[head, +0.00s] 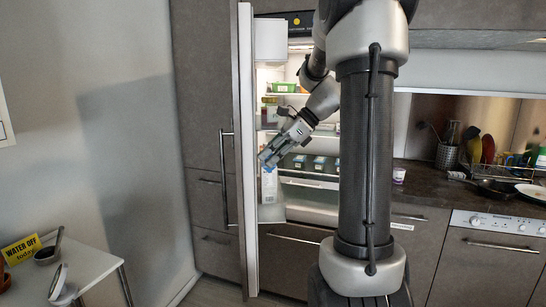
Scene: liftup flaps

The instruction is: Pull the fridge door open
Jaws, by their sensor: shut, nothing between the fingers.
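The fridge door (247,150) stands open at the left of the lit fridge interior (305,165). I see the door nearly edge-on, with its long vertical handle (225,180) on its left side. My gripper (267,160) is shut and empty. It is on the inner side of the door, in front of the opening, apart from the handle. In the picture it overlaps the door shelves; whether it touches the door or its shelves I cannot tell. My arm hides the right part of the fridge.
A white table (85,268) with a yellow sign (21,249) stands at the lower left. The counter (430,185) at the right holds a white cup (398,175), a pan and dishes. A dishwasher (490,262) is below. Some floor is clear left of the fridge.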

